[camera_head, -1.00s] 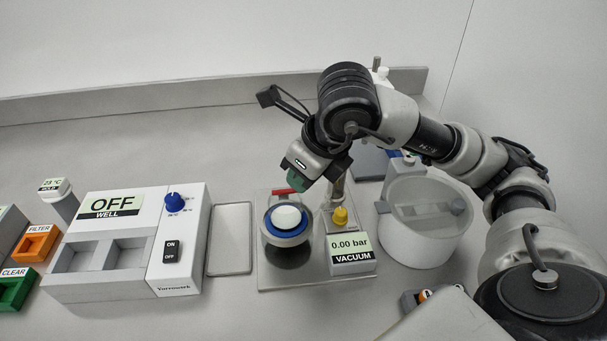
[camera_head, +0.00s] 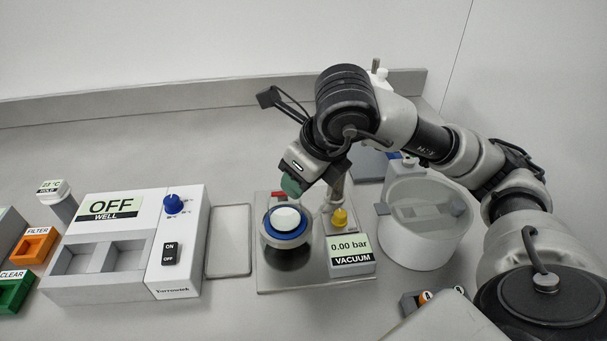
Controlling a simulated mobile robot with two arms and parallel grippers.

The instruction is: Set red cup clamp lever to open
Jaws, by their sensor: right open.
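The red cup clamp lever (camera_head: 279,194) is a small red piece behind the cup (camera_head: 287,219), which has a blue rim and a white disc on top. The cup stands on a grey metal plate (camera_head: 270,273). My right arm comes in from the right, and its gripper (camera_head: 292,187) points down just right of the lever, overlapping it in the picture. The gripper is open, and part of the lever is hidden behind it. I cannot tell whether they touch. My left gripper is not in view.
Right of the cup are a yellow knob (camera_head: 339,217) and a VACUUM display (camera_head: 351,256) reading 0.00 bar. A white round vessel (camera_head: 423,237) stands further right. A white WELL unit (camera_head: 120,285) reading OFF is on the left, with a flat tray (camera_head: 229,240) between.

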